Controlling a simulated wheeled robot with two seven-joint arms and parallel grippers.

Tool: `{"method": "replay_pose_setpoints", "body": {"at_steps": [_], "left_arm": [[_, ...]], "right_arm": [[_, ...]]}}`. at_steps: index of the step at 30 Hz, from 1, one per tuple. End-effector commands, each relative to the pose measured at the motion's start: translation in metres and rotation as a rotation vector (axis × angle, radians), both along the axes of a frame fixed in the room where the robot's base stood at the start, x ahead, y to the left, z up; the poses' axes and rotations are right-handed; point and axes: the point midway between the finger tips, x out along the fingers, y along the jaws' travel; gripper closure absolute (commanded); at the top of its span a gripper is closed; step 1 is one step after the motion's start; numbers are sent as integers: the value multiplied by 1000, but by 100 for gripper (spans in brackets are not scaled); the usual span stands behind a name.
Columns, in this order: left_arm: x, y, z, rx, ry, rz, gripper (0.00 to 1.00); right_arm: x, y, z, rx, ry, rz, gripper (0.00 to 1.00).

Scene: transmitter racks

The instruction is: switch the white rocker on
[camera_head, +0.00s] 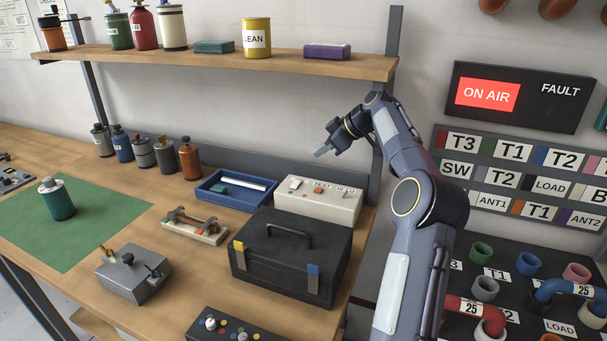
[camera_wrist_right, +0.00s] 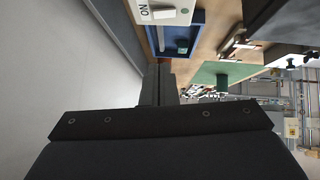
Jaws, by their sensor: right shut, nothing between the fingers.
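A cream switch box (camera_head: 318,206) stands on the bench behind the black toolbox, with several small controls on top; one is orange-red. My left gripper is out of view.
A black toolbox (camera_head: 287,262) with a raised handle stands in front of the box. A blue tray (camera_head: 212,197) lies left of it. The wooden shelf (camera_head: 210,62) with bottles and cans is above. A black panel (camera_head: 238,328) with coloured knobs is at the front edge.

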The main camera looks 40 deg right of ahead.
Motion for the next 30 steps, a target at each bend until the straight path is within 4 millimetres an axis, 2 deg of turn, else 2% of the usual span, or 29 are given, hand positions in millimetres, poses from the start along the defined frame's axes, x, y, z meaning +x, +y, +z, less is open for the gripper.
{"method": "replay_pose_setpoints", "body": {"at_steps": [5,18,24,30], "left_arm": [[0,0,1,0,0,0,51],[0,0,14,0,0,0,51],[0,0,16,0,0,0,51],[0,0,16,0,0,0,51]], "right_arm": [[9,4,-9,2,1,2,100],[69,25,-71,3,2,2,100],[69,20,-99,1,2,0,100],[70,19,-109,1,0,-1,100]]}}
